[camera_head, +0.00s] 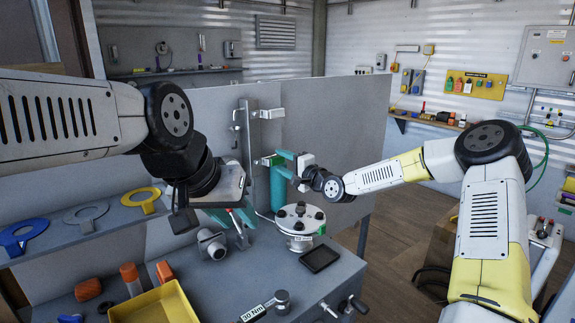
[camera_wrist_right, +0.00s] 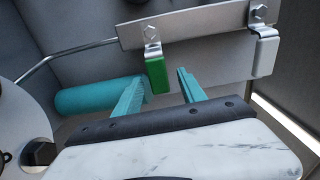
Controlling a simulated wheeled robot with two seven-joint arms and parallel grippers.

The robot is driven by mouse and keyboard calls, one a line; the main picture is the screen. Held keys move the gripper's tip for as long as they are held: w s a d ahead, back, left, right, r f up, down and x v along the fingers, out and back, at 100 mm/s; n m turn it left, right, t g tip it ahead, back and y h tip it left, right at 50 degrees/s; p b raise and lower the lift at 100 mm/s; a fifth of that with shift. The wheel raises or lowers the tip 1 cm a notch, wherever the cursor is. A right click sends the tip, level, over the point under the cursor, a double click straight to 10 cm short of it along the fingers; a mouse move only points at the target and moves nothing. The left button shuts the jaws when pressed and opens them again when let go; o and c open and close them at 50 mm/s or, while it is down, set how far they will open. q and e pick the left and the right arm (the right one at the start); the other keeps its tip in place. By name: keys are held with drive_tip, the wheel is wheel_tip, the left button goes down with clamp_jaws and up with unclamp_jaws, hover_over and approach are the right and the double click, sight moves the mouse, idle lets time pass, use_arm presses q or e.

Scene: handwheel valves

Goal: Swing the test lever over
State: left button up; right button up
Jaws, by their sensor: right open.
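A silver lever with a green grip (camera_wrist_right: 157,74) hangs from a metal bar in the right wrist view. The green grip also shows in the head view (camera_head: 267,161), beside the teal cylinder. My right gripper (camera_wrist_right: 163,78) is open, with its teal fingers pointing toward the grip. The grip appears in the gap between the fingertips; I cannot tell whether they touch it. In the head view my right gripper (camera_head: 280,163) reaches in from the right. My left gripper (camera_head: 236,222) is over the bench near a grey fitting; its jaw opening is unclear.
A teal cylinder (camera_head: 282,188) stands behind a white flanged valve body (camera_head: 300,218). A second silver bracket (camera_wrist_right: 264,50) hangs right of the lever. A black tray (camera_head: 320,258), a yellow bin (camera_head: 155,307) and a grey panel (camera_head: 345,125) surround the work area.

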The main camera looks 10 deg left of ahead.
drive_tip(key=shift+v, duration=2.6)
drive_tip(key=s+d+f+n+g+h, duration=0.1)
drive_tip(key=s, duration=0.1)
drive_tip(key=s+d+f+n+g+h, duration=0.1)
drive_tip(key=s+d+f, duration=0.1)
drive_tip(key=s, duration=0.1)
drive_tip(key=s+d+f+n+g, duration=0.1)
drive_tip(key=s+d, duration=0.1)
drive_tip(key=s, duration=0.1)
drive_tip(key=shift+s+f+n+h, duration=0.2)
drive_tip(key=shift+f+n+h, duration=0.1)
drive_tip(key=shift+f+h, duration=0.1)
drive_tip(key=s+d+r+n+g+h, duration=0.1)
drive_tip(key=s+d+r+h, duration=0.15)
drive_tip(key=s+d, duration=0.25)
drive_tip(key=s+d+r+n+g+h, duration=0.1)
drive_tip(key=s+d+r+n+h, duration=0.1)
drive_tip(key=s+d+h, duration=0.25)
drive_tip(key=s+d+r+n+h, duration=0.1)
drive_tip(key=s+d+r+h, duration=0.15)
drive_tip(key=s+d, duration=0.3)
drive_tip(key=s+r+y, duration=0.1)
drive_tip(key=s+r, duration=0.1)
drive_tip(key=s, duration=0.5)
drive_tip(key=s+d+r+n+g, duration=0.1)
drive_tip(key=s+r, duration=0.1)
drive_tip(key=s, duration=0.5)
drive_tip(key=shift+s+d+r+n+g+y, duration=0.2)
drive_tip(key=shift+s+d+n+g+y, duration=0.1)
drive_tip(key=shift+s+y, duration=0.1)
